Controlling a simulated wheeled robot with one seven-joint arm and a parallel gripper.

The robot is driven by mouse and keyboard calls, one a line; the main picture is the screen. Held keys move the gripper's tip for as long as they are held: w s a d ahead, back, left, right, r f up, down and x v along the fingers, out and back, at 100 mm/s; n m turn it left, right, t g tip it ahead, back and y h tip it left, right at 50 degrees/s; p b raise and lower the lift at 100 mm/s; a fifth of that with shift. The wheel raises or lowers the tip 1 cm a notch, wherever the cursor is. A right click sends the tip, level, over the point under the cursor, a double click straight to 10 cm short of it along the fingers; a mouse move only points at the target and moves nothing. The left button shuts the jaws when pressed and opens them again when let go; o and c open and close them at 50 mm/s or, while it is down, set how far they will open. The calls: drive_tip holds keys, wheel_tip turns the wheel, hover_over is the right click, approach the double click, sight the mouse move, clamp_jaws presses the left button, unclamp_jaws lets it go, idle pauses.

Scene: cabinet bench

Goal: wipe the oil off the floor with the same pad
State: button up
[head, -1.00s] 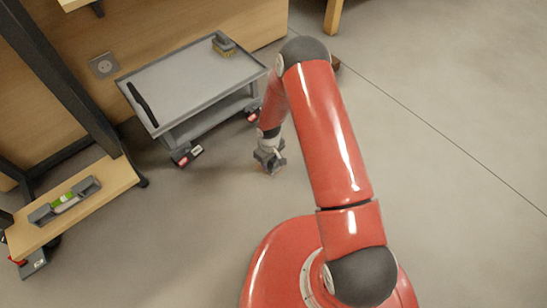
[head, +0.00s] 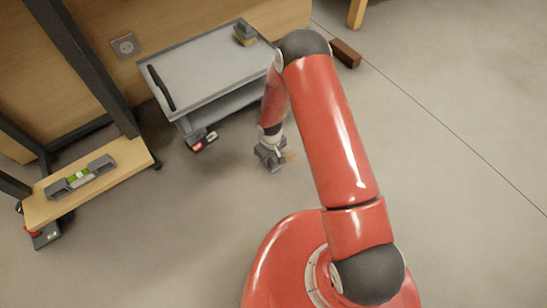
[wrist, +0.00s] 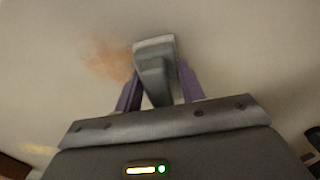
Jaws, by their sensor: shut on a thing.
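My gripper (head: 270,156) is low over the floor, left of my base and in front of the cart. In the wrist view my gripper (wrist: 160,78) has its two purple fingers shut on the grey grip of the pad (wrist: 154,48). The pad's underside is hidden, so I cannot tell whether it touches the floor. A faint orange-brown oil smear (wrist: 106,58) lies on the floor just left of the pad in the wrist view. In the head view the oil (head: 290,156) shows just right of my gripper. A paler yellowish patch (wrist: 38,149) shows at the wrist view's lower left.
A grey cart (head: 212,72) stands behind my gripper, with a brush (head: 245,35) on top. A wooden shelf (head: 120,165) at left holds a grey holder with a green-marked level (head: 80,175). A brown block (head: 345,53) lies at the back. The right floor is clear.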

drive_tip(key=shift+w+a, duration=0.2)
drive_tip(key=shift+w, duration=0.3)
drive_tip(key=shift+w+d+f, duration=0.1)
drive_tip(key=shift+w+d, duration=0.85)
drive_tip(key=shift+d, duration=0.45)
drive_tip(key=shift+w+d, duration=0.9)
drive_tip(key=shift+d, duration=0.5)
drive_tip(key=shift+w+d+f, duration=0.1)
drive_tip(key=shift+w+d, duration=0.85)
drive_tip(key=shift+d, duration=0.45)
drive_tip(key=shift+w+d+r, duration=0.1)
drive_tip(key=shift+w+d, duration=0.4)
drive_tip(key=shift+d, duration=0.25)
drive_tip(key=shift+w+d+r, duration=0.1)
drive_tip(key=shift+w+d, duration=0.35)
drive_tip(key=shift+d, duration=0.25)
wheel_tip(320, 180, up, 9)
drive_tip(key=p, duration=0.5)
drive_tip(key=shift+a, duration=0.1)
